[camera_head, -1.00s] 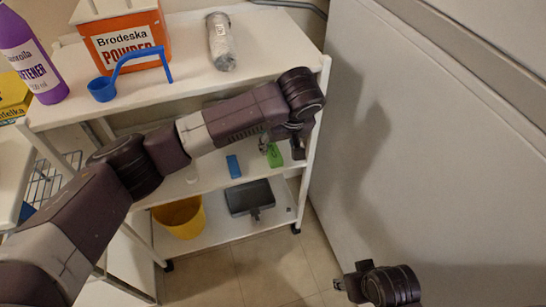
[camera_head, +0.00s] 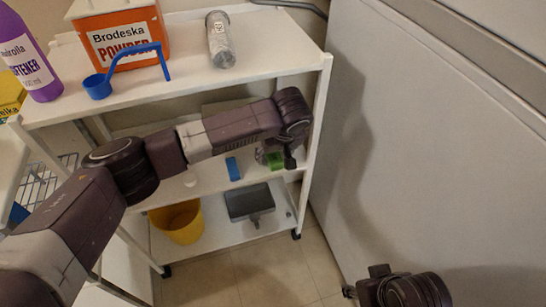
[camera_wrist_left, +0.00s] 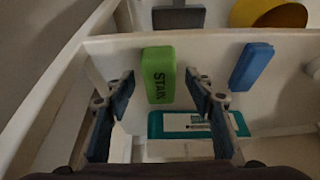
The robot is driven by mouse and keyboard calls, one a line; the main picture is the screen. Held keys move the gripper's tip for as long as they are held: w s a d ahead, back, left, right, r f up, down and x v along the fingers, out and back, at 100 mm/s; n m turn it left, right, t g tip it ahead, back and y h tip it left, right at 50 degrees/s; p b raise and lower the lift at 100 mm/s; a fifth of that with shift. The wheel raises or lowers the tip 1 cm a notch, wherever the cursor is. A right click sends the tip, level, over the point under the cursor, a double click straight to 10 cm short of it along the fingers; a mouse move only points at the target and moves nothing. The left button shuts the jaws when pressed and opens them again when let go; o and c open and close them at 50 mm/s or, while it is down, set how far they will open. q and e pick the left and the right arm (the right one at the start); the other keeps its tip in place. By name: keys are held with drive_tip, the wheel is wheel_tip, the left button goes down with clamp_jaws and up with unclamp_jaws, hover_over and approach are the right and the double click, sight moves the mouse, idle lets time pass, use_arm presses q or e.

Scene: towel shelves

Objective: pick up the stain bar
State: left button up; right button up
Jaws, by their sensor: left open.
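The stain bar is a green block with dark "STAIN" lettering (camera_wrist_left: 158,75), on the cart's middle shelf. In the head view it is a small green patch (camera_head: 275,160), partly hidden by my left gripper. My left gripper (camera_wrist_left: 160,82) is open, with one finger on each side of the bar in the wrist view. It appears empty, with the bar ahead of and between the fingers; contact cannot be told. In the head view the left gripper (camera_head: 266,155) is small and close to the bar. My right gripper (camera_head: 349,291) barely shows at bottom right.
A blue block (camera_wrist_left: 251,66) and a teal-and-white box (camera_wrist_left: 196,124) are near the bar. The lower shelf holds a yellow bucket (camera_head: 180,222) and a grey dustpan (camera_head: 249,202). A powder box (camera_head: 121,35) stands on the top shelf. A large pale panel (camera_head: 430,150) is to the right.

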use_arm(q)
drive_tip(key=shift+c, duration=0.5)
drive_tip(key=c, duration=1.2)
drive_tip(key=shift+r, duration=0.1)
